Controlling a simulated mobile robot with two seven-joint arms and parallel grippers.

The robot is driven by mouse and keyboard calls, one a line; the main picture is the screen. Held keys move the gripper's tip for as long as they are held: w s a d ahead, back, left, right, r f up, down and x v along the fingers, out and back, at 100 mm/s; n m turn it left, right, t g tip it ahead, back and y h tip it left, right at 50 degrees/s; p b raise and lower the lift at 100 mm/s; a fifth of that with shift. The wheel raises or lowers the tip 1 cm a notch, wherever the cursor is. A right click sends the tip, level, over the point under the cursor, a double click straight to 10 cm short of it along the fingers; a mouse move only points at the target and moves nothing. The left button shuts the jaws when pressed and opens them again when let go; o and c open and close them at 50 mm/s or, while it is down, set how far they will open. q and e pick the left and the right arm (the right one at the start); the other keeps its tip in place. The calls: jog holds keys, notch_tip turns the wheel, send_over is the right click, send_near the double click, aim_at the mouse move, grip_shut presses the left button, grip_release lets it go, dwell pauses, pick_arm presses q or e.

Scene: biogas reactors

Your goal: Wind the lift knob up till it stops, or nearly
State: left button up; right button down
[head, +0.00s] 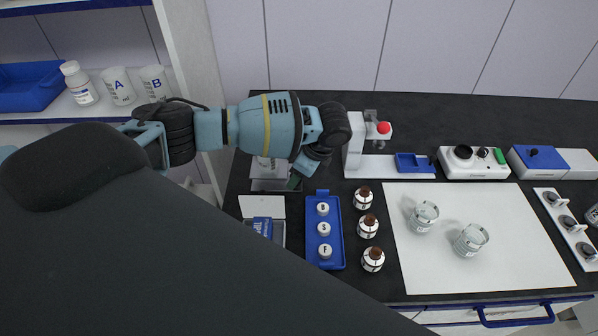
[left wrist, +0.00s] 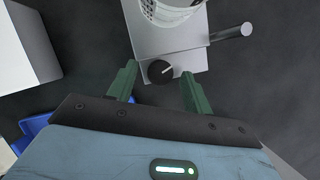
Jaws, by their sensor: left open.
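The lift knob (left wrist: 160,71), black with a pale pointer line, is on a grey metal lift (left wrist: 172,40) in the left wrist view. My left gripper (left wrist: 159,76) is open, with its green fingers on either side of the knob and a visible gap to each. In the head view my left gripper (head: 295,180) points down at the lift (head: 270,184), and my arm hides much of the lift and the knob. A pale round vessel (left wrist: 172,8) stands on the lift, cut off by the frame edge. My right gripper is out of view.
A blue tray (head: 337,255) with lettered white caps and a box with a blue packet (head: 281,230) are in front of the lift. Several brown bottles (head: 368,226) and a white mat (head: 520,265) are farther right.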

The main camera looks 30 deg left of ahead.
pick_arm(q)
jog(key=shift+r, duration=0.1)
jog(key=v, duration=0.7)
jog(key=shift+d+r, duration=0.2)
jog(key=shift+r, duration=0.1)
jog(key=shift+f, duration=0.1)
